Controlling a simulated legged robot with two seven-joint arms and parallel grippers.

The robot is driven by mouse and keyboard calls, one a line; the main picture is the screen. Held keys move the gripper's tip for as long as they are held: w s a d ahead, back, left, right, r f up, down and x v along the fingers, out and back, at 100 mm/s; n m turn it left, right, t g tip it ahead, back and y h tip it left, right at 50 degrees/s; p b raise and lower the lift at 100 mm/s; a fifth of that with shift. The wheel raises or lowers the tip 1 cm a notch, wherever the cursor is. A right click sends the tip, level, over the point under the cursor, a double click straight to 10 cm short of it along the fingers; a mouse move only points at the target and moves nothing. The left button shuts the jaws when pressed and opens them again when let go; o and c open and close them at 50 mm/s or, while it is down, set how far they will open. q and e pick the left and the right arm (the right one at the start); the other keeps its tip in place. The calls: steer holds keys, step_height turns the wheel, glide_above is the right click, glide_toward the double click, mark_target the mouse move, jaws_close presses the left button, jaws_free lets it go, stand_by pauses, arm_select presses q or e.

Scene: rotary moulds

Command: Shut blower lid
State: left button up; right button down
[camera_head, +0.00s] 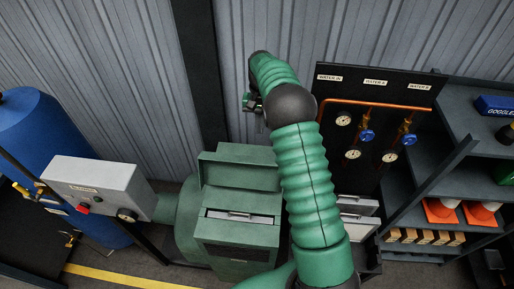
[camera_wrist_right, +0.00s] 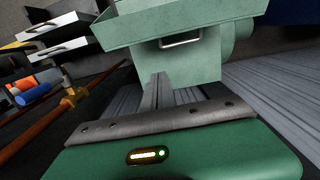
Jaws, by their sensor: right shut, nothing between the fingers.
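The green blower (camera_head: 238,232) stands on the floor at centre in the head view. My right arm reaches up past the blower's right side. My right gripper (camera_head: 252,102) is high above and behind the lid, apart from it, shut and empty. In the right wrist view the gripper fingers (camera_wrist_right: 156,92) are together, with the pale green blower (camera_wrist_right: 190,62) and a metal handle (camera_wrist_right: 182,40) beyond them. My left gripper is out of view.
A grey control box (camera_head: 95,185) and a blue tank (camera_head: 38,135) stand to the left. A black gauge panel (camera_head: 345,88) with copper pipes and a shelf rack (camera_head: 455,130) stand to the right. A corrugated wall (camera_head: 130,80) is behind the blower.

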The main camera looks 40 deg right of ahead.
steer(key=s+a+f+p, duration=0.2)
steer(key=a+f+p, duration=0.1)
steer(key=f+p, duration=0.3)
step_height(320, 180, down, 2)
steer(key=shift+s+f, duration=0.1)
steer(key=shift+s, duration=0.2)
steer(key=shift+w, duration=0.15)
